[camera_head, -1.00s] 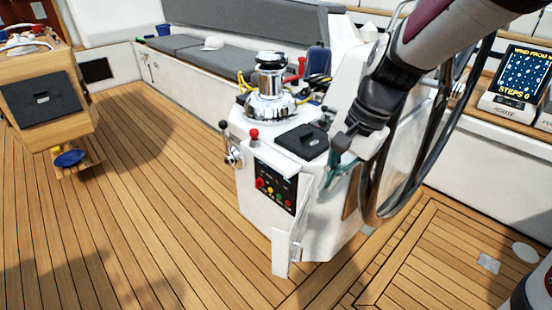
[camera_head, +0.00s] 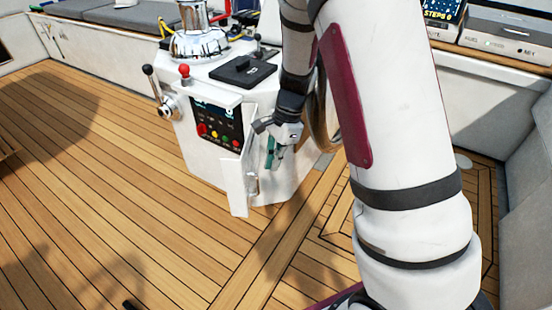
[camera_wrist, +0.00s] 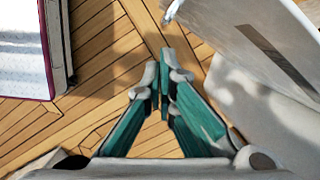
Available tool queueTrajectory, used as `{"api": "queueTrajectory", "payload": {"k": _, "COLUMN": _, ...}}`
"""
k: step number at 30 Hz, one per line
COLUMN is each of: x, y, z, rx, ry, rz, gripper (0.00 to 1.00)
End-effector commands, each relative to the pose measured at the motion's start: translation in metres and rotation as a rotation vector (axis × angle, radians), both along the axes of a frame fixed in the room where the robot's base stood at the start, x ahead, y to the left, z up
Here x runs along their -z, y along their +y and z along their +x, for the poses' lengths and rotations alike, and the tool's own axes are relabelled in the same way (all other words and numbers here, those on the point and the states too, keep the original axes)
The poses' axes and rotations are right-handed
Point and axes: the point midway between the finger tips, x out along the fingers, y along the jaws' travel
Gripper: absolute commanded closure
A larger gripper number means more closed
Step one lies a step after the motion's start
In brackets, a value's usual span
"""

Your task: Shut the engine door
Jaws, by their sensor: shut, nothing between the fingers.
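The engine door (camera_head: 235,185) is a narrow white panel standing open at the right edge of the engine control panel (camera_head: 214,124), sticking out toward the camera. A small metal fitting (camera_head: 252,184) shows beside its right side. My gripper (camera_head: 270,164) points down just right of the door, near the console side. Its green-padded fingers are shut and empty; they also show in the wrist view (camera_wrist: 165,85). A white surface at the wrist view's upper right lies close to the fingers; I cannot tell whether it is the door. Contact with the door cannot be told.
The steering wheel (camera_head: 318,125) is partly hidden behind my arm. The wooden deck (camera_head: 110,170) left of and before the door is clear.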

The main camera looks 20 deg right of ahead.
Motion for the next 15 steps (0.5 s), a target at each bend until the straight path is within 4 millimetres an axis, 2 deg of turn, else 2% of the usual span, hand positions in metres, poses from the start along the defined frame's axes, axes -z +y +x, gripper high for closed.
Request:
{"api": "queueTrajectory", "payload": {"k": 1, "x": 0.013, "y": 0.003, "z": 0.0, "rx": 0.0, "ry": 0.002, "rz": 0.0, "gripper": 1.0}}
{"api": "queueTrajectory", "payload": {"k": 6, "x": 0.037, "y": 0.009, "z": -0.001, "rx": -0.002, "ry": 0.001, "rz": 0.001, "gripper": 1.0}}
{"api": "queueTrajectory", "payload": {"k": 10, "x": 0.048, "y": 0.012, "z": -0.001, "rx": -0.002, "ry": 0.0, "rz": 0.0, "gripper": 1.0}}
{"api": "queueTrajectory", "payload": {"k": 15, "x": 0.052, "y": 0.013, "z": -0.001, "rx": -0.002, "ry": 0.0, "rz": 0.0, "gripper": 1.0}}
